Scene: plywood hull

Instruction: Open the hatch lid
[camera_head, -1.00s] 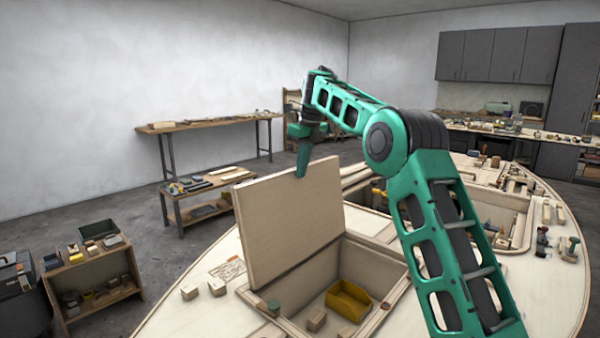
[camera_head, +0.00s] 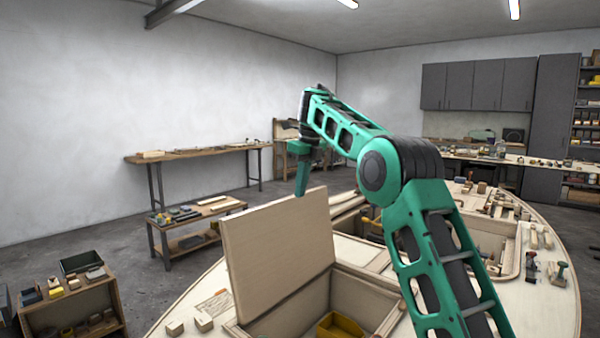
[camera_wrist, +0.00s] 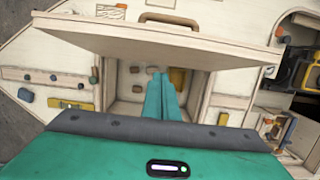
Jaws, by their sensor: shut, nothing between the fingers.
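The hatch lid (camera_head: 278,255) is a pale plywood panel standing steeply raised at the left side of its opening. In the wrist view my gripper (camera_wrist: 160,82) lies over the open compartment, close to the lid's edge. The compartment (camera_head: 365,297) holds a yellow bin (camera_head: 340,326).
Wooden blocks (camera_head: 190,324) lie on the deck left of the lid. Other open compartments (camera_head: 490,240) and tools are on the right. A workbench (camera_head: 200,152) stands along the left wall, with low shelves nearer.

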